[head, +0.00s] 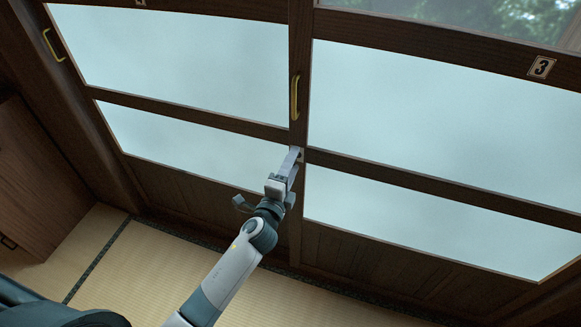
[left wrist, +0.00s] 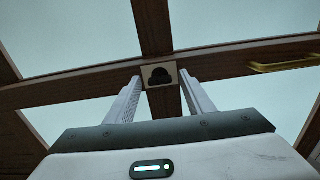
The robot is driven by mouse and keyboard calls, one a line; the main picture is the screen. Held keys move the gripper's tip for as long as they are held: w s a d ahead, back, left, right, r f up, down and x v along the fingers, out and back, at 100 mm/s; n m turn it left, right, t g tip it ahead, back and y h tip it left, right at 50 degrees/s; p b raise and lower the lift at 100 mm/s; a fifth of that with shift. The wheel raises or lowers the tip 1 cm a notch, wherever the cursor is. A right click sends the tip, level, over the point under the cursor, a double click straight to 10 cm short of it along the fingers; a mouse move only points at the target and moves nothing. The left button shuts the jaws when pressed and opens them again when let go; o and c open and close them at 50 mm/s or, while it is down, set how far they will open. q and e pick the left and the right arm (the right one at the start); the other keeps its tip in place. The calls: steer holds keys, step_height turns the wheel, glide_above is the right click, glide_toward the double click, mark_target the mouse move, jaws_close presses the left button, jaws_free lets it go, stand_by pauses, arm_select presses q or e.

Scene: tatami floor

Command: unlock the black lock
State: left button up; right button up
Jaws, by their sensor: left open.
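The black lock (left wrist: 159,76) is a small dark knob on a pale square plate, fixed where the wooden door bars cross. In the left wrist view it sits between and beyond the two fingertips of my left gripper (left wrist: 160,86), which is open and empty. In the head view my left gripper (head: 294,156) reaches up to the door's middle post, and its fingers largely hide the lock; only a bit of the pale plate shows beside them. I cannot tell whether the fingers touch the plate. My right gripper is not in view.
Brass handles are on the middle post (head: 295,97) and at the far left (head: 53,45). A wooden cabinet (head: 35,185) stands at the left. The tatami floor (head: 140,270) is clear.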

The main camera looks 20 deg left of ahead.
arm_select(q)
steer(key=shift+s, duration=0.1)
steer(key=s+b, duration=0.3)
steer(key=s, duration=1.4)
steer(key=shift+s+a, duration=0.15)
steer(key=shift+a, duration=0.15)
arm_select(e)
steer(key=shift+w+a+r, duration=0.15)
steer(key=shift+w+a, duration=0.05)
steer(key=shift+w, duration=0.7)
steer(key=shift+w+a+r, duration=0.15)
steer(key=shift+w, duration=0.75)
